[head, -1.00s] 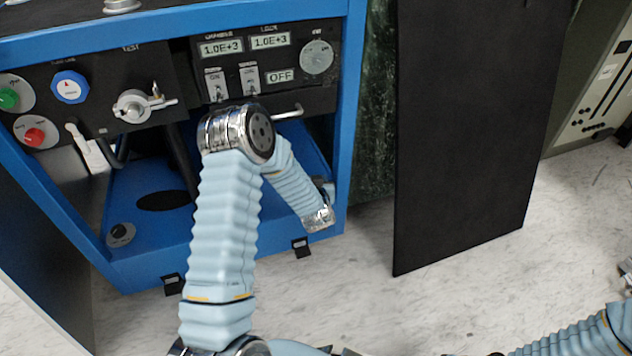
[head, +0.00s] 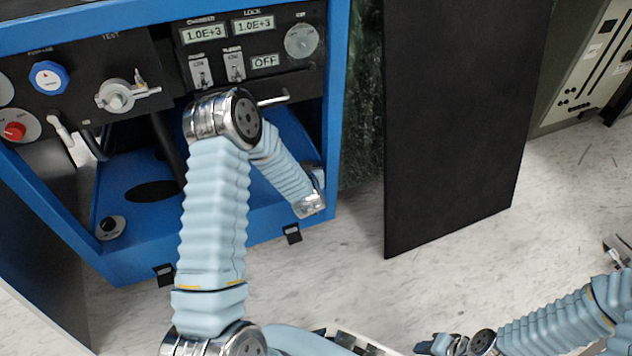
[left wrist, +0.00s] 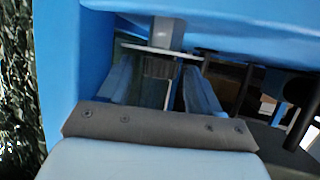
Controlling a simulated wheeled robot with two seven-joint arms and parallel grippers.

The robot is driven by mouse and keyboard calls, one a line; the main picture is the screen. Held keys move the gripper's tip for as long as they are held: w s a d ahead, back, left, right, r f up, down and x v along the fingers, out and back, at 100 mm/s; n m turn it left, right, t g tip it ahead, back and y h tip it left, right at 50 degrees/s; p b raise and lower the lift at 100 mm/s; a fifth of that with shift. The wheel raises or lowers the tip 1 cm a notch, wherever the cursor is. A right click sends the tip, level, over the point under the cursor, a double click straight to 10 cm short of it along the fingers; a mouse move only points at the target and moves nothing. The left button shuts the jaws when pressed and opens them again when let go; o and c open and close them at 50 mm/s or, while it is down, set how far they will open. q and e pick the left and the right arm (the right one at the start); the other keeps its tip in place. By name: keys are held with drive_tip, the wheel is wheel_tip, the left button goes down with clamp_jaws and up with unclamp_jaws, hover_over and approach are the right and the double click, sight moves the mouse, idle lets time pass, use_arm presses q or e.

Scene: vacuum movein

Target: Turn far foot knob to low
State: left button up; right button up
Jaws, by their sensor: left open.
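The far foot knob (left wrist: 158,66) shows in the left wrist view as a dark ribbed knob on a grey stem, with a pale plate around it, at the blue cabinet's base. My left gripper (left wrist: 155,90) is open, with one blue finger on each side of the knob. I cannot tell whether the fingers touch it. In the head view my left gripper (head: 312,200) is at the right end of the cabinet's lower blue ledge and hides this knob. The right arm is at the lower right; its gripper is not clearly shown.
The blue cabinet (head: 340,100) frames a panel of switches and displays. A near black knob (head: 110,227) is on the lower left ledge. A bent handle (head: 274,99) is close to my left elbow. A black board (head: 450,130) stands to the right. Pale floor (head: 350,270) is open in front.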

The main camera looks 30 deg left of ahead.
use_arm(q)
drive_tip(key=m+h, duration=0.1)
drive_tip(key=m+t+h, duration=0.1)
drive_tip(key=m+h, duration=0.1)
drive_tip(key=shift+s+a+h, duration=0.1)
drive_tip(key=shift+a+h, duration=0.2)
drive_tip(key=m+h, duration=0.4)
drive_tip(key=shift+a+t+h, duration=0.3)
drive_tip(key=shift+t+h, duration=0.1)
drive_tip(key=p+v, duration=0.3)
drive_tip(key=v, duration=1)
drive_tip(key=d+f+g+h+p, duration=0.1)
drive_tip(key=d+f+p, duration=0.2)
drive_tip(key=d, duration=0.6)
drive_tip(key=d+f+n+g+h+p, duration=0.1)
drive_tip(key=d+p, duration=0.3)
drive_tip(key=d, duration=0.5)
drive_tip(key=shift+d+f+g, duration=0.4)
drive_tip(key=shift+f+g, duration=0.2)
drive_tip(key=shift+f, duration=0.3)
